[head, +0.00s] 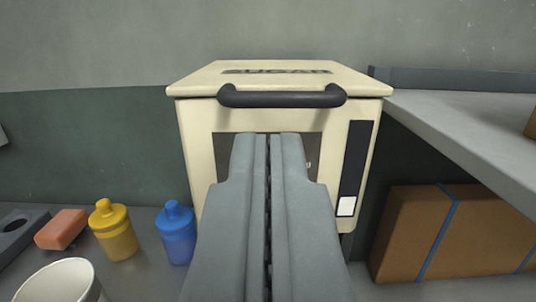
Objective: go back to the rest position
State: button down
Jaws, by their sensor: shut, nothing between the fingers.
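My gripper (269,137) is in the lower middle of the head view. Its two grey fingers lie side by side, shut, with nothing between them. It points at the front of the cream sugarcane press (196,140), which has a black curved handle (282,98) along the top of its front. The fingertips show below the handle and cover the middle of the dark front panel. I cannot tell whether they touch the press. The lid on top with dark lettering (276,71) looks closed.
A yellow bottle (113,232), a blue bottle (176,235), an orange block (62,229), and a white cup (60,284) stand on the grey counter (140,284) at left. A grey shelf (470,118) juts out at right above a brown box (425,230) with blue straps.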

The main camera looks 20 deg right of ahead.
jog(key=s+a+f+n+g+y, duration=0.1)
jog(key=s+a+f+n+y, duration=0.1)
jog(key=s+a+y, duration=0.3)
jog(key=s+a+n, duration=0.1)
jog(key=s+a, duration=0.3)
jog(key=a, duration=0.2)
jog(key=shift+s+a+f+g, duration=0.2)
jog(key=shift+a+f+g, duration=0.1)
jog(key=shift+a, duration=0.1)
